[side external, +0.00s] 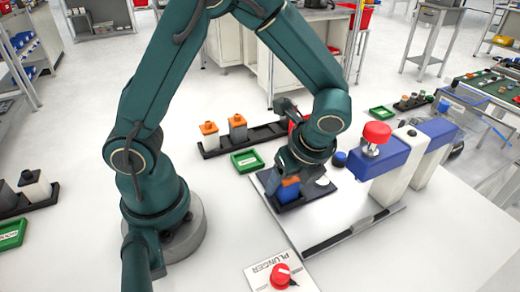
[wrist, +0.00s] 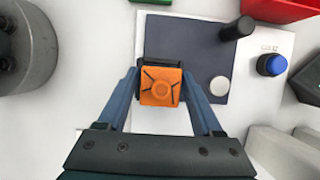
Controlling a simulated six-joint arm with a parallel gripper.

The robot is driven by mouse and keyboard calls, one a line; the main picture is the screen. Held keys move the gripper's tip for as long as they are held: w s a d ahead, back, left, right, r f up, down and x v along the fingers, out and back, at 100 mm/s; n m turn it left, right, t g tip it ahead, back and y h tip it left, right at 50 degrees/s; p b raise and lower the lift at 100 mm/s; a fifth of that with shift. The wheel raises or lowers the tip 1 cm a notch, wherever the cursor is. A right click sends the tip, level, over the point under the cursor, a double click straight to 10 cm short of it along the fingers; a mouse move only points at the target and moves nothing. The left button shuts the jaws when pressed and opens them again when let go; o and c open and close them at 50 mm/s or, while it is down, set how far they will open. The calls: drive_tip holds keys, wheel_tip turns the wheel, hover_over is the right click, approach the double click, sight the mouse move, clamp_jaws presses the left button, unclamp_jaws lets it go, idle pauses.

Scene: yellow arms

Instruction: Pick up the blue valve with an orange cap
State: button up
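The valve's orange cap (wrist: 160,88) shows from above in the wrist view, with a dark part of its body or holder just beyond it. In the side view the blue valve (side external: 289,193) with its orange cap stands on a dark plate (side external: 318,190), partly hidden by my wrist. My gripper (wrist: 161,72) is low over the valve, with one finger on each side of the cap. The fingertips lie close to the valve's sides. Whether they touch it is too fine to tell.
A red knob on a blue and white fixture (side external: 387,158) stands close at right. A dark tray (side external: 262,134) with orange-capped parts and a green bin (side external: 247,160) lie behind. A red plunger button (side external: 280,275) is at front. Dark and blue knobs (wrist: 271,65) stand near the plate.

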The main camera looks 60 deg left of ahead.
clamp_jaws()
